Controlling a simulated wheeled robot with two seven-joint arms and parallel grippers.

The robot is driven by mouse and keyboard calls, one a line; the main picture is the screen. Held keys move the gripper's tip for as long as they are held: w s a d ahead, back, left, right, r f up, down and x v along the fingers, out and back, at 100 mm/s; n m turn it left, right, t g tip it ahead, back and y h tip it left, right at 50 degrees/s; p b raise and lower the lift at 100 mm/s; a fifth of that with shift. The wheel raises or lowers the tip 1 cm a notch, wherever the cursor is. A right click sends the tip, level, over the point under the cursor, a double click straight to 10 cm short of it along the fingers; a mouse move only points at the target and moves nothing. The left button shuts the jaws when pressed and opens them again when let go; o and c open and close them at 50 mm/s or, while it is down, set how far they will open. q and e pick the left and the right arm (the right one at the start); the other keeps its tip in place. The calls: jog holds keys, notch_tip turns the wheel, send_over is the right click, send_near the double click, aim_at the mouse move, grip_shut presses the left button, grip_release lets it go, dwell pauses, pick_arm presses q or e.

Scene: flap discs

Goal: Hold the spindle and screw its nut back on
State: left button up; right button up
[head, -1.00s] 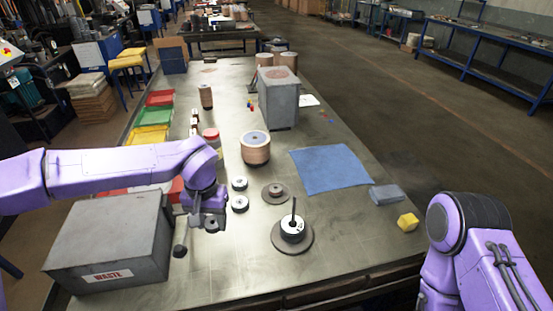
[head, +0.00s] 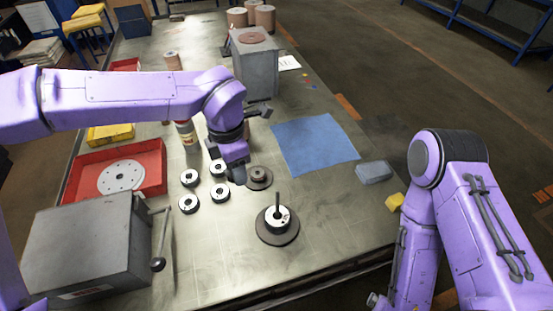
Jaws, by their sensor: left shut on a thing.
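The spindle (head: 278,197) is a dark upright rod on a wide round base (head: 277,238), with a black-and-white disc (head: 283,218) around it. It stands near the front of the table. My left gripper (head: 238,179) points down, up and left of the spindle and apart from it. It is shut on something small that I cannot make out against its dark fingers. I cannot identify the nut. A brown round plate with a hub (head: 259,175) is just right of the left gripper.
Several black-and-white rings (head: 190,204) lie left of the spindle. A grey waste box (head: 85,250) with a lever and a red tray (head: 75,180) with a pale disc stand at the left. A blue cloth (head: 315,145), grey block (head: 373,172) and yellow block (head: 394,201) lie at the right.

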pick_arm(q)
jog(key=s+d+r+n+p, duration=0.1)
jog(key=d+n, duration=0.2)
jog(key=n, duration=0.4)
jog(key=s+d+r+n+p, duration=0.1)
jog(key=d+r+n, duration=0.1)
jog(key=n, duration=0.5)
jog(key=s+d+r+n, duration=0.1)
jog(key=d+n, duration=0.2)
jog(key=n, duration=0.4)
jog(key=shift+s+d+r+p, duration=0.25)
jog(key=shift+d+r+p, duration=0.15)
jog(key=shift+d+n, duration=0.1)
jog(key=shift+n, duration=0.4)
jog(key=shift+w+d+f, duration=0.1)
jog(key=shift+w+f, duration=0.05)
jog(key=shift+f, duration=0.25)
notch_tip(320, 180, down, 4)
jog(key=b, duration=0.3)
jog(key=shift+r, duration=0.25)
jog(key=shift+f, duration=0.35)
pick_arm(e)
jog(key=shift+w+f, duration=0.2)
jog(key=shift+w, duration=0.25)
